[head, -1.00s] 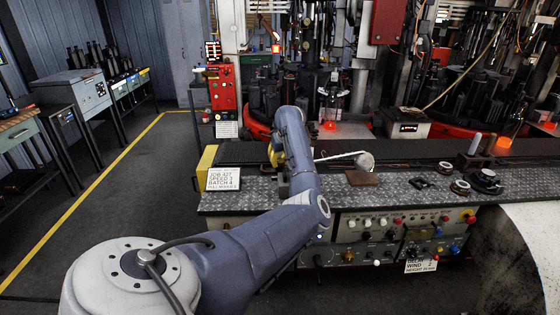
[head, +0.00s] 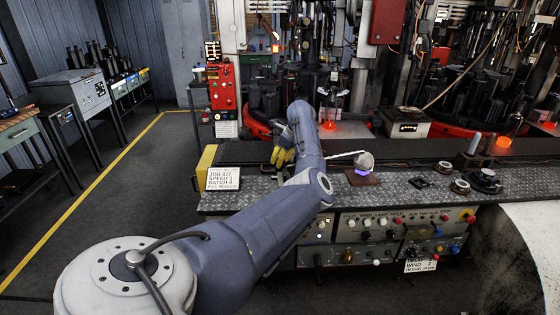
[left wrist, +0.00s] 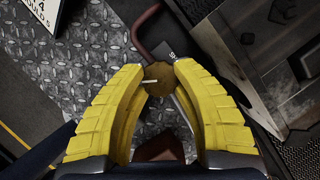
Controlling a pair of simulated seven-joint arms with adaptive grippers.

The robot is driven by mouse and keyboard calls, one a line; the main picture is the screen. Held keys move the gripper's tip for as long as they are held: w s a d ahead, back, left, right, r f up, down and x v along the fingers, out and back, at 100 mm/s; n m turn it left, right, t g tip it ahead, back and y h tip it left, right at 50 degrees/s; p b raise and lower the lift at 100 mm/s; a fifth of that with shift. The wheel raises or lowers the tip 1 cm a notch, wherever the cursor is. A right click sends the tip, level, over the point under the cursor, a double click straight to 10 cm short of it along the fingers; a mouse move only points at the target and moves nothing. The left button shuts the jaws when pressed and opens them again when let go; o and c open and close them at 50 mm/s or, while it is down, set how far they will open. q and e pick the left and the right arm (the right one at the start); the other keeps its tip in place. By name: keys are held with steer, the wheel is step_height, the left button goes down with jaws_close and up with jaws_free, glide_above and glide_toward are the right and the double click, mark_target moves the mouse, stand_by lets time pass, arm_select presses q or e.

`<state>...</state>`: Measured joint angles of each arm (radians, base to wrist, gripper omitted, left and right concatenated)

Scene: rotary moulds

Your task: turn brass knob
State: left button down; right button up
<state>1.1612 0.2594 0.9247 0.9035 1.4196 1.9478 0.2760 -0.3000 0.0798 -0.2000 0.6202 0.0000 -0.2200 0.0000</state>
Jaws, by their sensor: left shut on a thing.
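My left gripper (left wrist: 159,70) has thick yellow fingers, and it also shows in the head view (head: 283,156) over the left end of the bench. Its fingertips are shut on the brass knob (left wrist: 157,82), a round brass disc with a short white mark pointing left in the left wrist view. The knob sits between the two tips. In the head view I cannot make out this knob. My right gripper is in neither view.
A white job card (head: 223,179) stands left of my arm on the tread-plate bench (head: 255,201). A bent red-brown rod (left wrist: 143,28) runs beside the knob. A grey ball-like piece (head: 364,160) and a control panel (head: 400,232) lie to the right.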

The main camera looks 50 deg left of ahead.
arm_select(q)
steer(key=shift+d+f+n, duration=0.1)
steer(key=shift+n, duration=0.4)
steer(key=c, duration=0.9)
jaws_free()
steer(key=v, duration=1.2)
steer(key=shift+w, duration=0.2)
